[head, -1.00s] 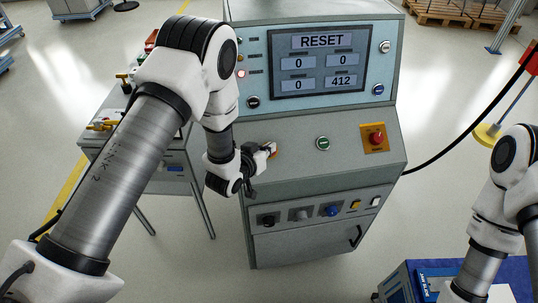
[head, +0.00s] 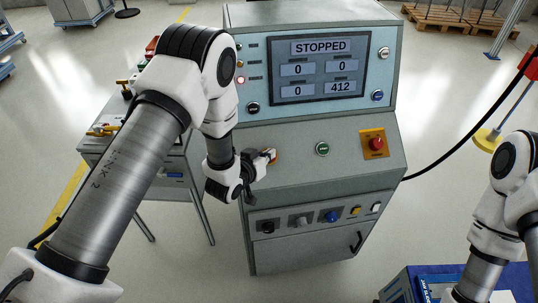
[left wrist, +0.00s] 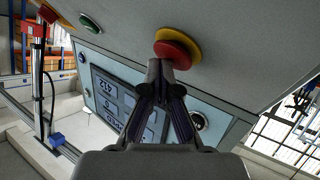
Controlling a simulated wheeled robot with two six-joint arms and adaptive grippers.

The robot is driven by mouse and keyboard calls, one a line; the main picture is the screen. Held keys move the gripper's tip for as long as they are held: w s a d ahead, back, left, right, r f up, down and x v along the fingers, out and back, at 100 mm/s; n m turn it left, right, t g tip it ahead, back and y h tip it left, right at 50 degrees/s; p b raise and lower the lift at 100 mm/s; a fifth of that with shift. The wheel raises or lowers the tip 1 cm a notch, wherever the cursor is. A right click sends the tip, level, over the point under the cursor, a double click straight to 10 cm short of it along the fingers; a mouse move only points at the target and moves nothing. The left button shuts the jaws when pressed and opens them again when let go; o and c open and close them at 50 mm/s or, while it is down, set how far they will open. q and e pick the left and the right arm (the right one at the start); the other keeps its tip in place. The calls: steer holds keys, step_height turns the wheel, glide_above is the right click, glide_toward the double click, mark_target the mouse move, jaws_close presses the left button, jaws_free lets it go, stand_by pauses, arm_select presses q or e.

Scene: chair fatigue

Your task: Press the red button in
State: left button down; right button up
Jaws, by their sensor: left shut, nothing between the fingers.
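My left gripper (head: 266,158) is shut and empty, low over the left part of the console's sloping panel. In the left wrist view its fingertips (left wrist: 160,66) overlap a red button (left wrist: 174,54) with a yellow collar; they look in contact, but the exact contact is hidden. A second red mushroom button (head: 376,143) sits on a yellow plate at the panel's right. My right gripper is out of view; only its arm shows.
The console (head: 300,185) has a screen (head: 318,70) reading STOPPED. A green button (head: 322,148) lies between the two red ones. Knobs and switches line the front below. A side table (head: 150,180) stands left, a blue case (head: 420,285) at lower right.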

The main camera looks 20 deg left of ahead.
arm_select(q)
steer(key=shift+f, duration=0.15)
steer(key=shift+w+a+f+b, duration=0.1)
steer(key=shift+f+b, duration=0.15)
steer(key=shift+b, duration=0.15)
steer(key=shift+r, duration=0.1)
stand_by(0.5)
step_height(320, 180, up, 5)
steer(key=s+d+p, duration=0.1)
steer(key=s+p, duration=0.1)
steer(key=p, duration=0.2)
steer(key=shift+s+d, duration=0.3)
steer(key=shift+s, duration=0.1)
